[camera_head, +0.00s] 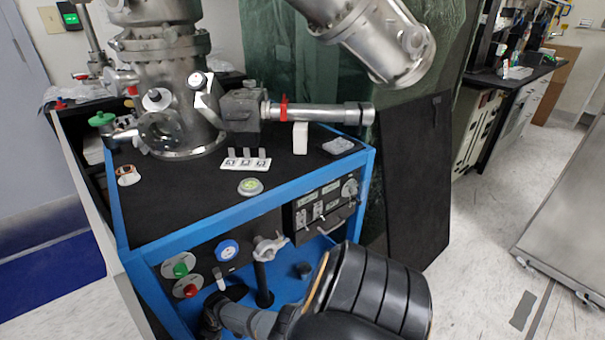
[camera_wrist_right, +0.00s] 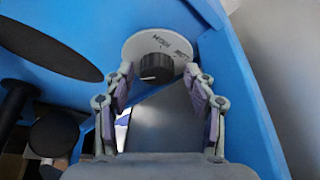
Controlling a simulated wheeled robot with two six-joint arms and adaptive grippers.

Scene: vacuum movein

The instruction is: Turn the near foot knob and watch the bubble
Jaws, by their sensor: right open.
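A black ribbed knob (camera_wrist_right: 155,68) on a pale round plate (camera_wrist_right: 147,42) with printed lettering is on a blue frame part in the right wrist view. My right gripper (camera_wrist_right: 158,84) is open, its two fingers on either side of the knob's lower part in the picture. I cannot tell whether they touch it. The head view shows a round level with a green-yellow centre (camera_head: 250,186) on the black bench top; its bubble is too small to read. My right arm enters from the bottom right and reaches the front of the blue frame. My left gripper is out of view.
The blue-framed bench (camera_head: 210,223) carries a steel chamber (camera_head: 170,75) and a row of tagged blocks (camera_head: 246,163). Its front has a green button (camera_head: 180,269), a red button (camera_head: 190,290) and a clamp post (camera_head: 266,275). In the wrist view, dark discs (camera_wrist_right: 50,50) lie left of my gripper.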

